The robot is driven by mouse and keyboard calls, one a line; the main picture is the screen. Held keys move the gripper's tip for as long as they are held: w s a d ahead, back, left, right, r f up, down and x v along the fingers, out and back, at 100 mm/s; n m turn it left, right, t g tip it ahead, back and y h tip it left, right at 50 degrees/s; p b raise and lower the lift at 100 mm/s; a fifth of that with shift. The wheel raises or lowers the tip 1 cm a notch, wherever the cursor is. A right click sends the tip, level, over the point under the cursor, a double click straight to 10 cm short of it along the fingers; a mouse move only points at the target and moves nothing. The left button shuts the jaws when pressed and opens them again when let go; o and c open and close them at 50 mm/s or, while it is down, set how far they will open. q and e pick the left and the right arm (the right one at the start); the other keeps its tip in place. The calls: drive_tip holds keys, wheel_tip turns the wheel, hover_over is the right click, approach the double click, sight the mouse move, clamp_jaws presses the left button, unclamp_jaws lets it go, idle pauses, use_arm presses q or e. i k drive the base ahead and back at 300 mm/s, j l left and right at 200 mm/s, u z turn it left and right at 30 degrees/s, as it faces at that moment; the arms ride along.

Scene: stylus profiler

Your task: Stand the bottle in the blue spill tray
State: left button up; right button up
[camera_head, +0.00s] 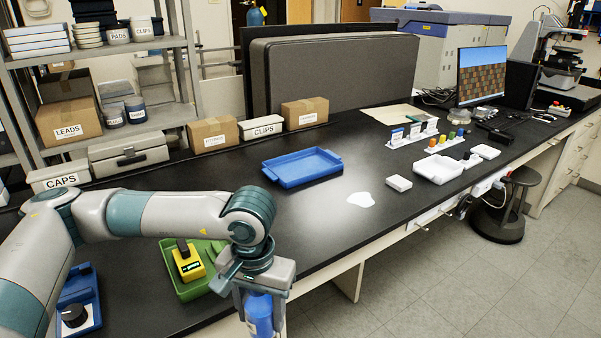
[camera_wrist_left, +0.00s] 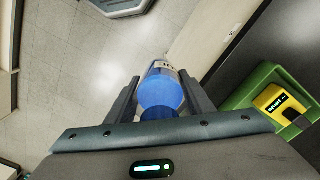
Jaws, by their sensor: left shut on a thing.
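My left gripper (camera_head: 260,312) points down near the front edge of the bench and is shut on a blue bottle (camera_head: 259,315). In the left wrist view the bottle (camera_wrist_left: 161,88) sits between the two fingers of the left gripper (camera_wrist_left: 160,92), with floor visible beyond it. The bottle's lower part is cut off by the frame in the head view. The blue spill tray (camera_head: 301,168) lies empty on the black bench, beyond and to the right of the gripper. My right gripper is not in view.
A green tray (camera_head: 213,284) holding a yellow device (camera_head: 188,262) is just left of the gripper. Cardboard boxes (camera_head: 212,134) stand behind. Bench between gripper and tray is clear.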

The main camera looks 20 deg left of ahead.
sight(317, 163)
drive_tip(key=i+l+u, duration=0.15)
drive_tip(key=l, duration=0.25)
drive_tip(key=i+l+u, duration=0.15)
drive_tip(key=i+l, duration=0.2)
drive_tip(key=i+l+u, duration=0.15)
drive_tip(key=l, duration=0.35)
drive_tip(key=i, duration=0.1)
